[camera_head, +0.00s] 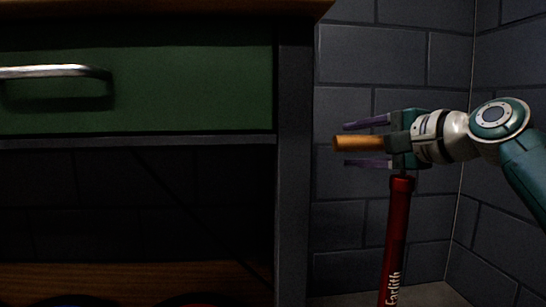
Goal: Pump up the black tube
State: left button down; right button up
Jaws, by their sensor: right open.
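A red floor pump (398,232) with pale lettering stands upright, slightly tilted, right of the bench. Its wooden handle (347,143) sits low, just above the red barrel. My right gripper (350,145) comes in from the right and is open, one finger above the handle and one below, with a visible gap on both sides. The palm hides the handle's right part. My left gripper is not in view. I cannot make out the black tube; the pump's foot and hose are also out of view.
The bench's green drawer (190,88) with a metal handle (55,72) is on the left, beside a dark bench post (295,170). A grey block wall (375,55) is behind.

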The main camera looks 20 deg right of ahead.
jog(key=shift+w, duration=0.35)
jog(key=shift+c, duration=0.2)
grip_shut()
dwell(1.0)
